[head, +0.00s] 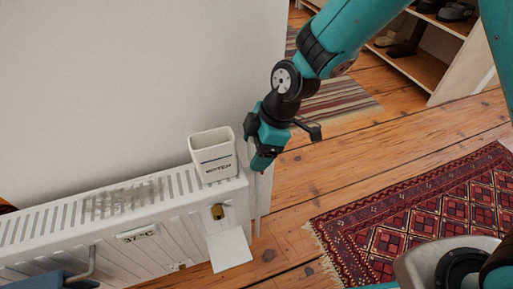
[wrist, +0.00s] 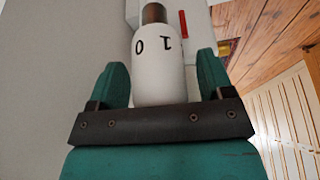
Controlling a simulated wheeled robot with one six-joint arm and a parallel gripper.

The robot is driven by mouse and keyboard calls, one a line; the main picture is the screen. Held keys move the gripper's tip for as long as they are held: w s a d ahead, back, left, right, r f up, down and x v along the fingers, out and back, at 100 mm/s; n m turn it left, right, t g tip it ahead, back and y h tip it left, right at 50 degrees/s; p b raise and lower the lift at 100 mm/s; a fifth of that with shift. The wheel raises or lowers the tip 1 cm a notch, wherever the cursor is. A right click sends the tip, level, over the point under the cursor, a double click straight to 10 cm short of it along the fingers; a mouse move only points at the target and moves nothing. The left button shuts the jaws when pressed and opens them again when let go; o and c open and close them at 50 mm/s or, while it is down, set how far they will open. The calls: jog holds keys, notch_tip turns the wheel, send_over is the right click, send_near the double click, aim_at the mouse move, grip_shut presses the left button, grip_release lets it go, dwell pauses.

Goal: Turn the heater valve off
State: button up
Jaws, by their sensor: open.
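The heater valve (wrist: 160,62) is a white cylinder marked with a 0 and a 1, with a brown end piece at the top in the wrist view. My gripper (wrist: 164,80) is open, with one teal finger on each side of the valve. A narrow gap shows at both sides, and I cannot tell whether either finger touches it. In the head view my gripper (head: 262,160) is at the right end of the white radiator (head: 130,225). It hides the valve there. A red mark (wrist: 183,24) shows beside the valve in the wrist view.
A white container (head: 213,155) stands on the radiator, just left of my gripper. A brass-coloured fitting (head: 218,211) and a white sheet (head: 229,249) are on the radiator's front. A patterned red rug (head: 420,215) lies right, and a shoe shelf (head: 425,60) stands behind. Wooden floor between is clear.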

jog(key=c, duration=0.9)
jog(key=shift+r+m+p, duration=0.1)
jog(key=shift+m+p, duration=0.2)
jog(key=shift+m, duration=0.1)
jog(key=m+t+p, duration=0.1)
jog(key=m, duration=0.1)
jog(key=shift+r+m+p, duration=0.1)
jog(key=shift+m+p, duration=0.2)
jog(key=shift+p, duration=0.1)
jog(key=m+t+p, duration=0.1)
jog(key=m, duration=0.1)
jog(key=m+t+p, duration=0.1)
jog(key=m, duration=0.1)
jog(key=shift+w+m+h+p, duration=0.1)
jog(key=shift+m+h+p, duration=0.2)
jog(key=shift+h, duration=0.1)
jog(key=m+t+h+p, duration=0.1)
jog(key=m+p, duration=0.1)
jog(key=m, duration=0.2)
jog(key=shift+w, duration=0.1)
jog(key=shift+w+d+m+t+h+p, duration=0.1)
jog(key=shift+m+t+h+p, duration=0.2)
jog(key=shift+m, duration=0.5)
jog(key=shift+d+m+t+h+p, duration=0.15)
jog(key=shift+m+p, duration=0.25)
jog(key=shift+m, duration=0.4)
jog(key=shift+a, duration=0.1)
